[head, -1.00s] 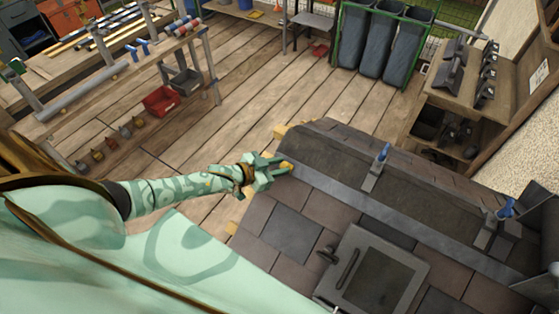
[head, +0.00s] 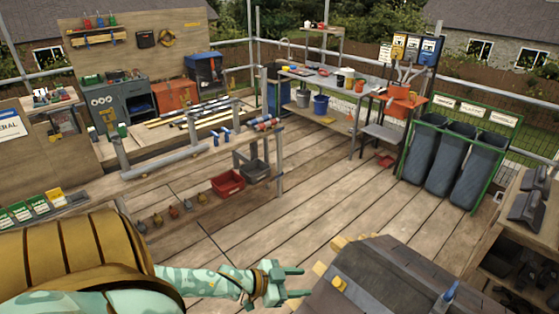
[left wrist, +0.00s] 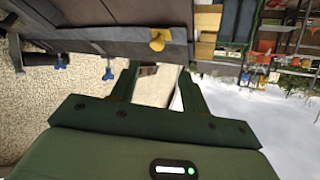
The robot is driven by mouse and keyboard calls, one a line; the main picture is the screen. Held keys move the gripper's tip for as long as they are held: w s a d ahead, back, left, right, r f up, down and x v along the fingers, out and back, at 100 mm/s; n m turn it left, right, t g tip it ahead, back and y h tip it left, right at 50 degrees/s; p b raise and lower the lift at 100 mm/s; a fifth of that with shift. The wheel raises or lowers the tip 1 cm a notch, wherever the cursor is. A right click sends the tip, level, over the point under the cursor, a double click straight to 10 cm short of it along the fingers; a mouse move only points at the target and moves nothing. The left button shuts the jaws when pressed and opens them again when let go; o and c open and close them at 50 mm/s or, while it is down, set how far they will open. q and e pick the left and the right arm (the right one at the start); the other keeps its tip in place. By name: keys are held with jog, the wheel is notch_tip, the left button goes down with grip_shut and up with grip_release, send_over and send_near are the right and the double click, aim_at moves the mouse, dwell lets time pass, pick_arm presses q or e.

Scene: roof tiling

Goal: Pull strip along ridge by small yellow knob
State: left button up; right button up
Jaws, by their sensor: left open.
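The small yellow knob (head: 339,283) sits at the near-left end of the dark strip (head: 392,272) on the roof ridge, low in the head view. My left gripper (head: 303,282) is open and empty, just left of the knob and apart from it. In the left wrist view the knob (left wrist: 160,39) shows beyond the gap between my open fingers (left wrist: 158,72), at the end of the dark ridge piece (left wrist: 100,38). My right gripper is in neither view.
A blue-handled clamp (head: 450,291) stands on the ridge to the right; blue handles also show in the wrist view (left wrist: 108,73). Grey bins (head: 429,150) and a dark-tool shelf (head: 527,208) stand at the right. The plank floor (head: 330,190) behind the roof is clear.

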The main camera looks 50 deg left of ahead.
pick_arm(q)
jog(key=v, duration=0.5)
jog(key=shift+s+a+r, duration=0.15)
jog(key=shift+s+r, duration=0.05)
jog(key=shift+s, duration=0.05)
jog(key=s+a+f+g+y+b, duration=0.1)
jog(key=s+a+f+g+y, duration=0.15)
jog(key=s+a+f, duration=0.4)
jog(key=s+a+f+g+y+b, duration=0.1)
jog(key=a+f+y+b, duration=0.15)
jog(key=f, duration=0.75)
jog(key=s+a+f+g+y+b, duration=0.1)
jog(key=s+f+b, duration=0.1)
jog(key=s+f, duration=0.35)
jog(key=s+f+g+y+b, duration=0.1)
jog(key=s+f+g+b, duration=0.15)
jog(key=f, duration=0.55)
jog(key=s+d+f+n+g+b, duration=0.1)
jog(key=s+d+f+g+b, duration=0.15)
jog(key=s+d+f, duration=0.4)
jog(key=s+d+f+n+g+b, duration=0.1)
jog(key=s+d+f+b, duration=0.25)
jog(key=s+f, duration=0.45)
jog(key=d+f+g+h+b, duration=0.1)
jog(key=d+f+b, duration=0.4)
jog(key=d, duration=0.6)
notch_tip(320, 180, down, 3)
jog(key=shift+s+r+n+b, duration=0.1)
jog(key=shift+s+n+b, duration=0.2)
jog(key=shift+s+b, duration=0.1)
